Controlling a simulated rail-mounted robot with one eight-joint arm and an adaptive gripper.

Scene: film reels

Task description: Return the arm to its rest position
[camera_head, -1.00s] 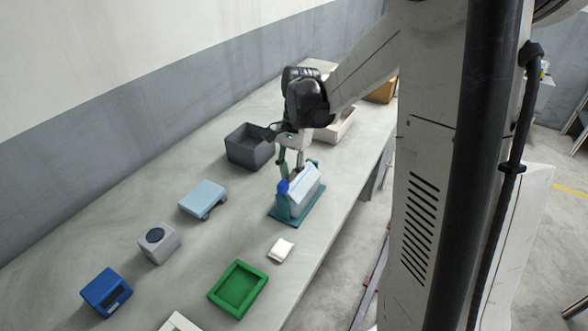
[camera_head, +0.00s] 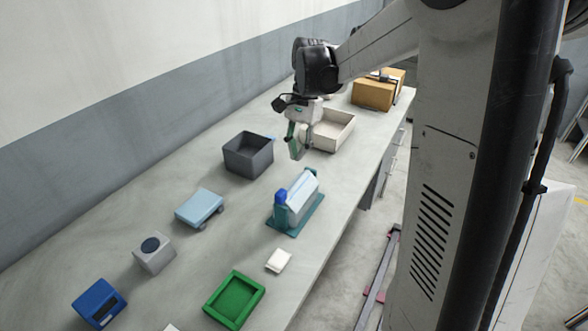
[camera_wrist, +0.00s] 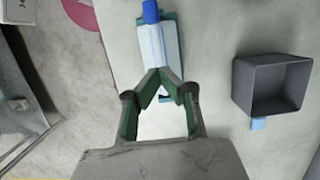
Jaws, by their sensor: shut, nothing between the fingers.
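My gripper (camera_head: 297,146) is raised above the bench, beyond the white and blue device on its teal base (camera_head: 286,227) and in front of the cream tray. In the wrist view my gripper (camera_wrist: 161,82) has its green-padded fingers meeting at the tips, with nothing between them. The device, a pale block with a blue cap (camera_wrist: 151,12), shows past the fingertips in that view. The fingers overlap its near end in the picture but appear apart from it.
A dark grey bin (camera_head: 249,153) stands left of my gripper; the cream tray (camera_head: 333,131) and a cardboard box (camera_head: 373,94) stand behind. A light blue scale-like box (camera_head: 200,207), a grey box (camera_head: 154,253), a blue box (camera_head: 99,302), a green tray (camera_head: 234,299) and a white block (camera_head: 278,260) lie nearer.

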